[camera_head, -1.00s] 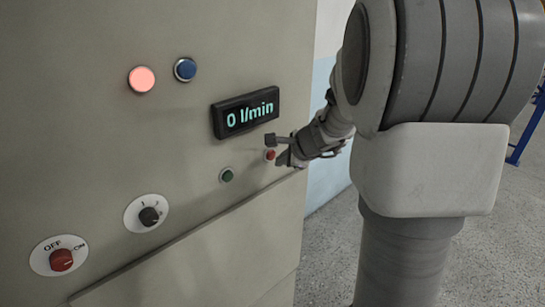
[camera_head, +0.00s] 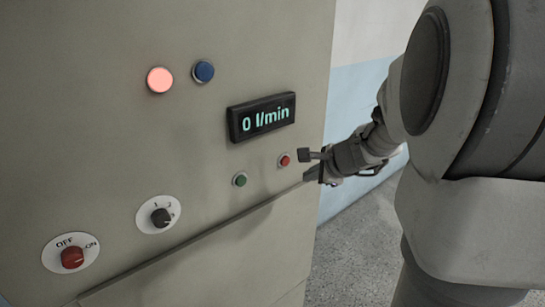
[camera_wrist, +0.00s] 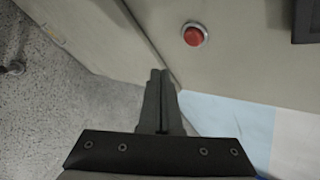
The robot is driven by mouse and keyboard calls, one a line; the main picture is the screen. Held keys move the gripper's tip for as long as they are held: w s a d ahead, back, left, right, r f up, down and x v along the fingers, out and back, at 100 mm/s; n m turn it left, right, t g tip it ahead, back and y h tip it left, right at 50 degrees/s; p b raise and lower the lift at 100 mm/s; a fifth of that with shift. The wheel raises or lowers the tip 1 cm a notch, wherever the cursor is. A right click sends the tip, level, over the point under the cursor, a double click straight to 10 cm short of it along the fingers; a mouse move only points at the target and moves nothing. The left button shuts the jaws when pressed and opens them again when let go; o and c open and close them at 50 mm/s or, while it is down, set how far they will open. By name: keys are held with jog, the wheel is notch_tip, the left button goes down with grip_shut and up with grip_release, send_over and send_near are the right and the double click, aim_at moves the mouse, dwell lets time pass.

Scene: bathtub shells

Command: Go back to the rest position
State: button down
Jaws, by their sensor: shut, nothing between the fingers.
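My gripper (camera_head: 308,174) is at the right edge of the control cabinet (camera_head: 270,50) in the head view, apart from the small red button (camera_head: 284,160). In the wrist view my gripper (camera_wrist: 160,74) has its fingers together with nothing between them. The red button (camera_wrist: 193,35) shows above and to the right of the fingertips there. The display (camera_head: 261,117) on the panel reads "0 l/min".
The panel bears a green button (camera_head: 240,180), a lit red lamp (camera_head: 160,80), a blue button (camera_head: 203,71), a black selector (camera_head: 160,217) and a red OFF/ON knob (camera_head: 72,257). A ledge juts out below. Grey floor (camera_head: 345,260) lies open to the right of the cabinet.

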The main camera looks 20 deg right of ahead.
dwell(0.4)
jog(key=s+a+r+n+g+y, duration=0.1)
jog(key=s+a+r+n, duration=0.15)
jog(key=a, duration=0.25)
jog(key=s+a+r+n+y, duration=0.1)
jog(key=s+a+r+n, duration=0.1)
jog(key=a+n, duration=0.2)
jog(key=s+a+n+g+h, duration=0.1)
jog(key=s+a+n, duration=0.1)
jog(key=s+n, duration=0.5)
jog(key=s+a+r+n+g+h, duration=0.1)
jog(key=s+a+n+h, duration=0.1)
jog(key=s+n, duration=0.6)
jog(key=s+a, duration=0.1)
jog(key=s, duration=0.2)
jog(key=shift+s+a, duration=0.15)
jog(key=shift+a, duration=0.1)
jog(key=shift+n, duration=0.25)
